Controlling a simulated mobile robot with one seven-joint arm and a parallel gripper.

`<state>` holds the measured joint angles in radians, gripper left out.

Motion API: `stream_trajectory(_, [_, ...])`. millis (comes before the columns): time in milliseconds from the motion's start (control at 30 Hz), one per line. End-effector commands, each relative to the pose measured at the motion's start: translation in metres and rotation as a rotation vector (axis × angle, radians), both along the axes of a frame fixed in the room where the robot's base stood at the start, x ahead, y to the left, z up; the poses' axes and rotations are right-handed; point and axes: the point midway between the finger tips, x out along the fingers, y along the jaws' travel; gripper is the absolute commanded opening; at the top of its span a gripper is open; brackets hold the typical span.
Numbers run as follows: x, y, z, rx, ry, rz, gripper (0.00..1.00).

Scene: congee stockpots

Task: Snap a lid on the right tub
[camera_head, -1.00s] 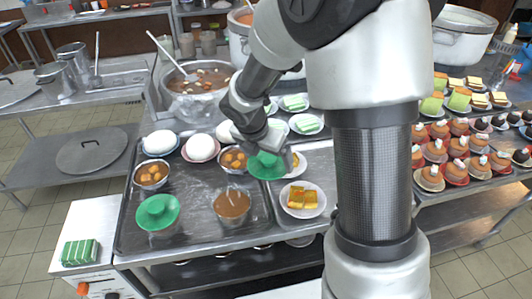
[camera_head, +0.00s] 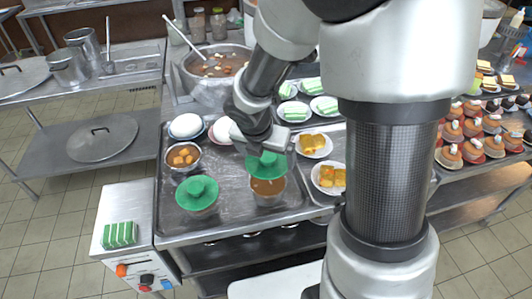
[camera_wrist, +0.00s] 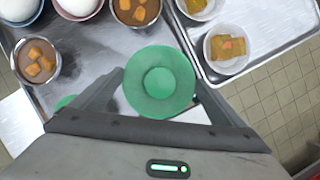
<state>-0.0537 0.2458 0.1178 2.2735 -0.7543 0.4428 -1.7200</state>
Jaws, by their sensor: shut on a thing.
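My gripper (camera_wrist: 158,92) is shut on a round green lid (camera_wrist: 158,60) with a raised centre knob. In the head view the same lid (camera_head: 268,166) hangs level above the back part of the right tub (camera_head: 268,191). The tub is an open metal one with brown congee, and its front still shows below the lid. In the wrist view the lid hides the tub. A second green lid (camera_head: 197,191) sits to the left, with a metal tub wall seemingly under it. Only its edge shows in the wrist view (camera_wrist: 65,102).
A metal tray (camera_head: 232,226) carries the tubs. Bowls with orange cubes (camera_head: 183,157) and white eggs (camera_head: 186,126) stand behind and left. Plates of yellow cakes (camera_head: 328,178) are close on the right. A stockpot with a ladle (camera_head: 214,70) stands at the back.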

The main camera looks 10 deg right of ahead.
Motion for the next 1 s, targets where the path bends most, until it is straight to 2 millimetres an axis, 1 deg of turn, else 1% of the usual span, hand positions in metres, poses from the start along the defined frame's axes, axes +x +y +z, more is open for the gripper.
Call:
stream_trajectory(267, [0.000,0.000,-0.016,0.000,0.000,0.000,0.73])
stream_trajectory(733, [0.000,0.000,-0.057,0.001,0.001,0.000,0.73])
stream_trajectory(867, [0.000,0.000,-0.063,0.000,0.000,0.000,0.73])
stream_trajectory(1000, [0.000,0.000,-0.064,0.000,0.000,0.000,0.73])
